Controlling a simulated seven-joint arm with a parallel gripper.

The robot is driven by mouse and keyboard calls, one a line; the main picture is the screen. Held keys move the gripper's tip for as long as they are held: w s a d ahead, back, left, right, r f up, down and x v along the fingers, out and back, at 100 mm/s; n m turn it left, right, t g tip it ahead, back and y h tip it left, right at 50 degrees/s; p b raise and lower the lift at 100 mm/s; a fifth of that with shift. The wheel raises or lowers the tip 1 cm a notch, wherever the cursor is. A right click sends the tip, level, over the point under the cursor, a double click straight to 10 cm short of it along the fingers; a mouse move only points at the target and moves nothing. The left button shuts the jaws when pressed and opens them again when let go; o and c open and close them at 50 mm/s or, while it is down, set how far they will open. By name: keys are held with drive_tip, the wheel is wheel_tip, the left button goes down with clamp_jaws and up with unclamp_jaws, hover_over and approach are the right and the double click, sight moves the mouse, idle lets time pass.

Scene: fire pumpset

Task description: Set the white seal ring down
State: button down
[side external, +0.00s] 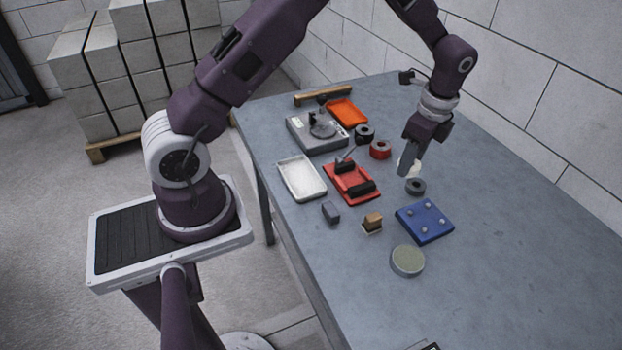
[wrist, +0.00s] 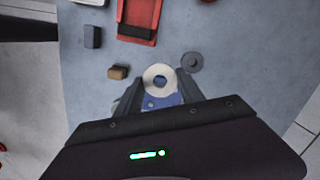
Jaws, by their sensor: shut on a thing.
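The white seal ring (wrist: 160,72) is held between the fingertips of my gripper (wrist: 160,84) in the wrist view. In the side external view my gripper (side external: 411,160) points down over the table, and the ring (side external: 416,166) shows only as a pale patch behind the fingers. It appears to be held above the tabletop, but the exact height is hard to tell. A dark grey ring (side external: 415,186) lies on the table close to my gripper; it also shows right of the white ring in the wrist view (wrist: 192,62).
A blue plate with pegs (side external: 425,221) and a round green-topped dish (side external: 407,261) stand nearby. A red fixture (side external: 351,182), a white tray (side external: 302,178), a red ring (side external: 380,149) and a black ring (side external: 364,134) are left of my gripper. The table's right side is clear.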

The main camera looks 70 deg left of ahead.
drive_tip(key=s+a+n, duration=0.5)
drive_tip(key=s+a, duration=0.3)
drive_tip(key=a, duration=0.4)
drive_tip(key=n, duration=0.5)
hover_over(300, 180)
drive_tip(key=f, duration=0.1)
drive_tip(key=shift+n+g+h, duration=0.3)
drive_tip(key=shift+g+h, duration=0.1)
drive_tip(key=shift+h, duration=0.1)
drive_tip(key=f, duration=0.9)
drive_tip(key=shift+w+f, duration=0.2)
drive_tip(key=shift+f, duration=0.3)
drive_tip(key=c, duration=0.7)
unclamp_jaws()
drive_tip(key=shift+f, duration=0.1)
